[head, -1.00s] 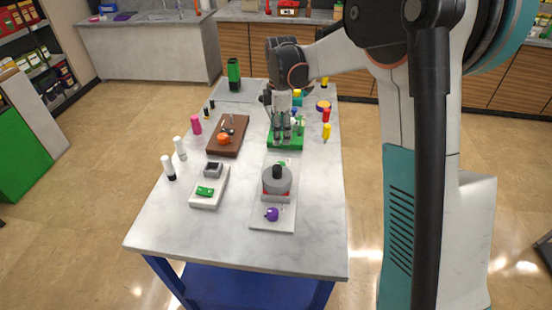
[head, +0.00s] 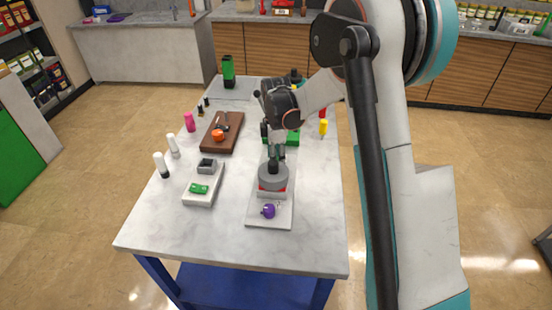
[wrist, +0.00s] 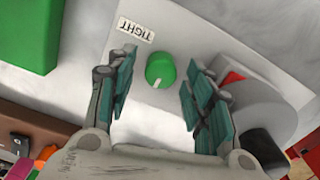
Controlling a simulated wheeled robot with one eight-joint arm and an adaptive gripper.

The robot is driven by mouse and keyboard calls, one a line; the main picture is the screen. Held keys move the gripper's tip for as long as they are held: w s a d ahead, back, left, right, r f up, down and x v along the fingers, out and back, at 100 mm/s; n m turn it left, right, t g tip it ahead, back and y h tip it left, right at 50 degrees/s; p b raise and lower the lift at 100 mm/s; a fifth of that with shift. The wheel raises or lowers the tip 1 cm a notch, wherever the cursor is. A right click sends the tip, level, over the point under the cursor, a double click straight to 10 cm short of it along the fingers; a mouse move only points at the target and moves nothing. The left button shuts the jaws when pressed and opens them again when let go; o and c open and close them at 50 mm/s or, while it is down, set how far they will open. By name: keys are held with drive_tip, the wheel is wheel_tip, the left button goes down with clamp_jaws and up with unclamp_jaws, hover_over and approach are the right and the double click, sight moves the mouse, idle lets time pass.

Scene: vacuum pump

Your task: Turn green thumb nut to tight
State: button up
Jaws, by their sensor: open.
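The green thumb nut (wrist: 160,70) is round with a white pointer mark toward the bottom of the wrist view. A label reading TIGHT (wrist: 135,30), upside down here, sits beside it on the pale base plate (wrist: 185,25). My gripper (wrist: 160,78) is open, with one teal-padded finger on each side of the nut in this view; no contact shows. In the head view my gripper (head: 275,152) hangs just behind the grey pump body (head: 273,177), and the nut is hidden. The pump body also shows at the right of the wrist view (wrist: 258,108).
A purple knob (head: 268,211) is on the plate's near end. A white box with a green switch (head: 199,188) stands left, and a brown board with an orange part (head: 218,135) lies farther back. A green tray (head: 292,138) is behind the gripper. The table's front is clear.

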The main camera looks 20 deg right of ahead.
drive_tip(key=c, duration=1.1)
drive_tip(key=shift+m, duration=0.3)
drive_tip(key=m, duration=0.4)
drive_tip(key=shift+m, duration=0.4)
drive_tip(key=m, duration=0.4)
drive_tip(key=shift+w+d, duration=0.1)
drive_tip(key=m, duration=0.7)
drive_tip(key=shift+d+m, duration=0.1)
drive_tip(key=shift+m, duration=0.2)
drive_tip(key=m, duration=0.6)
drive_tip(key=shift+m, duration=0.3)
